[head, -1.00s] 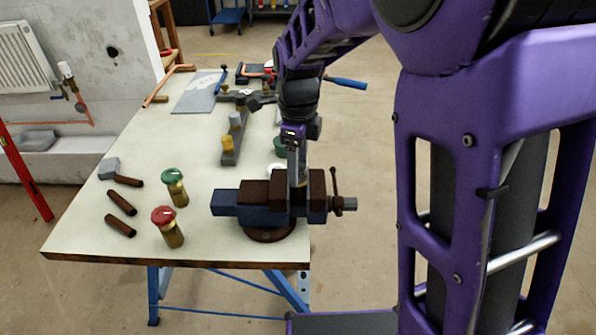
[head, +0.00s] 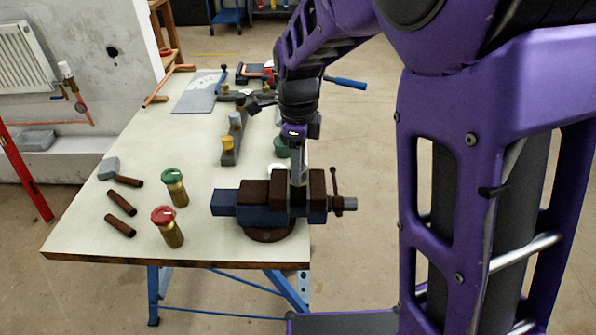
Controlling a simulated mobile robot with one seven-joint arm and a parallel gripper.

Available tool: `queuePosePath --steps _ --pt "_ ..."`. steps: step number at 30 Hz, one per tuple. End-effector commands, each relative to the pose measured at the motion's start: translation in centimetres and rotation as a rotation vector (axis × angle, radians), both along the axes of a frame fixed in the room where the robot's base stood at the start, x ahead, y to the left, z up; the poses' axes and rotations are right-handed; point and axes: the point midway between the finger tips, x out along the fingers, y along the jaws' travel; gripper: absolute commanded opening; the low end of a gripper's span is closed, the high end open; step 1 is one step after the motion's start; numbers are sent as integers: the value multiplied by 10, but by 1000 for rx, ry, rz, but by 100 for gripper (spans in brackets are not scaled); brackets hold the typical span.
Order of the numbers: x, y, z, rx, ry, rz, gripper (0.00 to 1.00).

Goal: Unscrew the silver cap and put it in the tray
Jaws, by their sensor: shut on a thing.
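My gripper (head: 298,178) points straight down at the vise (head: 262,196), with its fingertips between the brown jaws. It is shut on the silver cap, which is small and mostly hidden by the fingers and jaws. I cannot tell whether the cap is still on its thread. The vise stands at the front right of the workbench (head: 130,235). No tray is clear to see; a white round thing (head: 276,168) behind the vise is partly hidden.
A red-topped brass valve (head: 170,230) and a green-topped one (head: 176,188) stand left of the vise. Brown handles (head: 121,203) and a mallet (head: 110,168) lie further left. A grey block (head: 231,150) with yellow and grey pieces stands behind the vise.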

Motion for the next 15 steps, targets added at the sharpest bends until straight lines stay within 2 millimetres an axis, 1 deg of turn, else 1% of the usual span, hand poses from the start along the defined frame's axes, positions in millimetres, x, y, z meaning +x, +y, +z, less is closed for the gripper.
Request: queuePosePath --steps 3,15 --pt "0 0 0 0 0 163 0" --pt "0 0 1 0 0 715 0"
